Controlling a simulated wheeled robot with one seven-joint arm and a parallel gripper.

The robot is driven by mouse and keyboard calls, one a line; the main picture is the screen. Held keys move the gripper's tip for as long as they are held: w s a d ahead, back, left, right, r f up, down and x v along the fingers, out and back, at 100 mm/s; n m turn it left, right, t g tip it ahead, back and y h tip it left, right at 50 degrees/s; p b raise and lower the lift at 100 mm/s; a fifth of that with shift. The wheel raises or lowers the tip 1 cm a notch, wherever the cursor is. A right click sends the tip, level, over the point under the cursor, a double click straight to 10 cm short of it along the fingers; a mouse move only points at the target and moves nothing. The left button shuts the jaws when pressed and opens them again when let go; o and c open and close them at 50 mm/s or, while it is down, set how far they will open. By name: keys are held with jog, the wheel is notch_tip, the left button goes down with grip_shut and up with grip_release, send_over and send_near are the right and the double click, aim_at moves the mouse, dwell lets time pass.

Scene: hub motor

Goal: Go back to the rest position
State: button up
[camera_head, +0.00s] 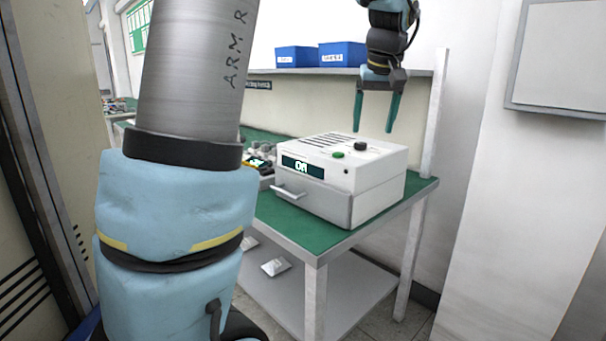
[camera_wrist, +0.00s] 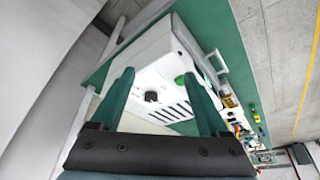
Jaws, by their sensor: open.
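My gripper (camera_head: 376,112) is open and empty in the head view, with its two green fingers pointing down. It hangs in the air above the right part of a white box-shaped device (camera_head: 374,164) and apart from it. The device stands on a green-topped workbench (camera_head: 413,187). Its front display reads "Off", and it has a green button (camera_head: 338,155), a dark knob and a drawer with a handle (camera_head: 288,192). In the wrist view, the open fingers (camera_wrist: 160,95) frame the device's top, where the dark knob (camera_wrist: 151,97) and slots show.
Two blue bins (camera_head: 342,54) stand on the shelf above the bench. Small parts (camera_head: 262,162) lie left of the device, partly hidden by my arm. A lower shelf (camera_head: 285,290) holds small items. A wall panel (camera_head: 560,55) is at the right.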

jog(key=s+a+f+g+p, duration=0.1)
jog(key=s+a+f+p, duration=0.1)
jog(key=s+a+f, duration=0.6)
jog(key=s+a+f+m+g+p, duration=0.1)
jog(key=s+a+f+p, duration=0.1)
jog(key=s+a+f, duration=0.6)
jog(key=a+f, duration=0.1)
jog(key=a, duration=0.5)
jog(key=shift+g+p, duration=0.3)
jog(key=shift+p, duration=0.05)
jog(key=shift+s+a, duration=0.1)
jog(key=shift+c, duration=0.3)
